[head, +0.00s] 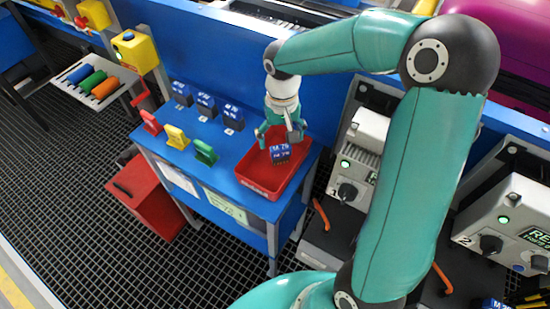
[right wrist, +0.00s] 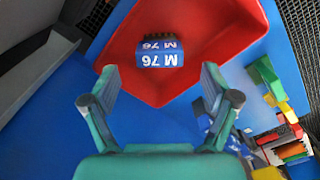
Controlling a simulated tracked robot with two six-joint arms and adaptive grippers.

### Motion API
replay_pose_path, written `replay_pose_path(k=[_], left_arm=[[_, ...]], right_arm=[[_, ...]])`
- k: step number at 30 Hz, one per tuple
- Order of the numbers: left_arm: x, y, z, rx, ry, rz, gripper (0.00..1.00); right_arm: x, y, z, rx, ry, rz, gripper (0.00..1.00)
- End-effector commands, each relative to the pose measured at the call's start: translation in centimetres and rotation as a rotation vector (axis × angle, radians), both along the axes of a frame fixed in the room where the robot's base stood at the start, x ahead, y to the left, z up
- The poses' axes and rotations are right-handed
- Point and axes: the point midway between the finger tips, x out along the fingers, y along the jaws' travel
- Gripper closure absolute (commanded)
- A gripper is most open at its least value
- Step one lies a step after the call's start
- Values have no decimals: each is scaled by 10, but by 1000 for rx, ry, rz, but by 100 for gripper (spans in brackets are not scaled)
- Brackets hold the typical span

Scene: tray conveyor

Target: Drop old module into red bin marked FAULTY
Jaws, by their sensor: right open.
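The blue module marked M 76 (head: 280,153) is below my right gripper (head: 279,137), within the outline of the red bin (head: 257,174) on the blue table. In the right wrist view the module (right wrist: 160,53) shows against the floor of the red bin (right wrist: 222,35), beyond the fingertips. My right gripper (right wrist: 158,78) is open, its fingers spread wide with a gap to the module. I cannot tell whether the module fully rests on the bin floor. The lettering on the bin's front is too small to read. My left gripper is not in view.
Several blue modules (head: 206,104) stand at the back of the table (head: 222,150). Red, yellow (head: 176,137) and green clips stand left of the bin. A red box (head: 150,195) is on the floor at left. Grey test units (head: 362,150) stand to the right.

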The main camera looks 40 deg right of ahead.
Motion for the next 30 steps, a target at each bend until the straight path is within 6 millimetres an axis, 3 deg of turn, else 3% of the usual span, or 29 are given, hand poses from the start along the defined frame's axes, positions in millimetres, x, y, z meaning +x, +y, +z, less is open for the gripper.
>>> replay_pose_path(k=[15, 21, 30], left_arm=[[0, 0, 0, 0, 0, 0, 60], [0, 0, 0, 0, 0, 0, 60], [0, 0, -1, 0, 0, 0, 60]], right_arm=[[2, 0, 93, 0, -4, -1, 13], [1, 0, 106, 0, -1, 0, 13], [1, 0, 107, 1, 0, 0, 13]])
